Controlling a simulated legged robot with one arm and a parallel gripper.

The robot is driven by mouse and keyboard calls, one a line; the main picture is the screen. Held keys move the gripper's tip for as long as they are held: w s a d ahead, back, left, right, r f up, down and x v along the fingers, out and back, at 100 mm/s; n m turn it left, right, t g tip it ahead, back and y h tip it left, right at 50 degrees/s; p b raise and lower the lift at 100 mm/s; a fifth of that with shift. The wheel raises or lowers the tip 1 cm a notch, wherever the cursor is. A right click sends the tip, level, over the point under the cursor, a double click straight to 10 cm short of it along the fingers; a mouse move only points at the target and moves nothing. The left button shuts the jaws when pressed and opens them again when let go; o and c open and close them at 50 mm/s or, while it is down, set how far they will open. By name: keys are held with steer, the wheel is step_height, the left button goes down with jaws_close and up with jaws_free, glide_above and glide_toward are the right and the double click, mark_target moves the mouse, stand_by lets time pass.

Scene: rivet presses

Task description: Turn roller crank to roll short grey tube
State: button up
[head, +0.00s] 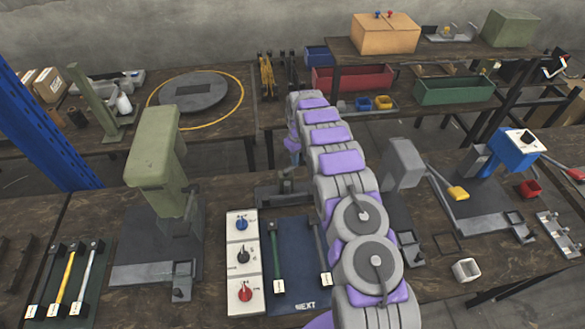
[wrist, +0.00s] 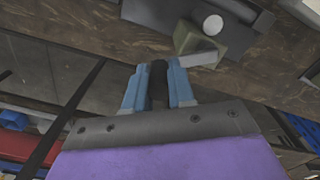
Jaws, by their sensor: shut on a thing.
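In the wrist view my gripper (wrist: 158,68) has its blue fingers shut on a black crank handle (wrist: 158,88). A light grey crank arm (wrist: 198,60) shows beside the fingertips, against the green roller block (wrist: 228,38) with a pale round end. In the head view the roller (head: 287,184) stands on a dark base behind the blue mat, partly hidden by my arm. A green rod (head: 277,258) and a grey rod (head: 322,252) lie on the mat, each with a white tag. I cannot tell whether a tube is in the roller.
A green press (head: 153,160) stands left of a white panel with three knobs (head: 243,255). Black, yellow and white rods lie on a rack (head: 65,315) at far left. A grey press (head: 403,163) and a blue press (head: 515,150) stand right of my arm. A loaded shelf is behind.

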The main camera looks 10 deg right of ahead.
steer(key=shift+s+d+r, duration=0.1)
steer(key=shift+s+d, duration=0.3)
steer(key=shift+d, duration=0.05)
steer(key=shift+o, duration=0.2)
steer(key=shift+s+d, duration=0.15)
steer(key=shift+s, duration=0.55)
steer(key=shift+s+d, duration=0.1)
steer(key=shift+s, duration=0.55)
steer(key=shift+s+a, duration=0.2)
steer(key=shift+s, duration=0.7)
steer(key=o, duration=1.6)
steer(key=shift+a, duration=0.1)
steer(key=shift+o, duration=0.2)
step_height(320, 180, up, 7)
steer(key=p, duration=0.1)
